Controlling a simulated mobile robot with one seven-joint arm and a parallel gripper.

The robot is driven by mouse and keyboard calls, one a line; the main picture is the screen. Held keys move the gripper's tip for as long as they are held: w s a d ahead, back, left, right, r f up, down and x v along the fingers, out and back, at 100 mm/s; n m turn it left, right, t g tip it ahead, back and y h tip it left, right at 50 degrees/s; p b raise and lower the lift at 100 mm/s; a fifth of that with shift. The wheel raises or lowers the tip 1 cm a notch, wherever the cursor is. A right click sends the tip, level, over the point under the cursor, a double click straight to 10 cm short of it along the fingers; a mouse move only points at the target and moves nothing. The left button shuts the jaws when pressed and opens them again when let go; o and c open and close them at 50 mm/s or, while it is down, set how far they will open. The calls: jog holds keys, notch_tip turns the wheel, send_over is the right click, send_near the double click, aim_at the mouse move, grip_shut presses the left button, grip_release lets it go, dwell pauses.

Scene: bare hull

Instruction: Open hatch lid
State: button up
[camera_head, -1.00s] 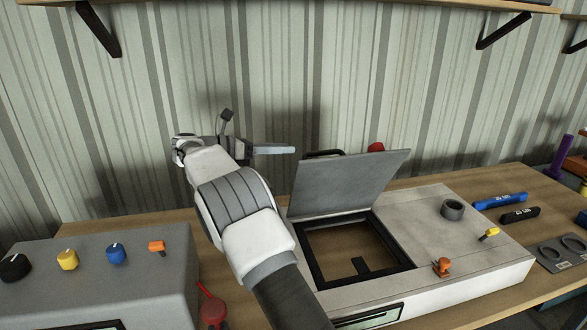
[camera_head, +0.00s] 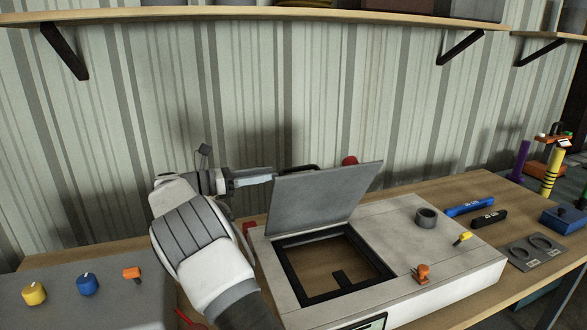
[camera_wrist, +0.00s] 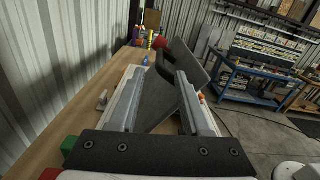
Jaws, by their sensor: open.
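The grey hatch lid (camera_head: 318,203) stands raised at the far edge of its square dark-framed opening (camera_head: 338,268) in the pale box. A dark handle (camera_head: 301,169) shows partly behind its top edge. My gripper (camera_head: 270,178) is at the lid's upper left, with its fingers pointing right toward the back of the lid. In the wrist view my gripper (camera_wrist: 156,75) has its two fingers well apart, and the tilted lid (camera_wrist: 190,62) shows ahead and partly between them. I cannot tell whether a finger touches the lid.
A grey panel with knobs (camera_head: 88,284) is at left. The striped wall (camera_head: 290,110) stands close behind, with a shelf (camera_head: 250,18) above.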

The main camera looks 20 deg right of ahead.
aim_at(293, 170)
jog(key=d+p, duration=0.1)
jog(key=d, duration=0.7)
jog(key=shift+c, duration=0.3)
jog(key=shift+a, duration=0.1)
grip_shut()
dwell(0.9)
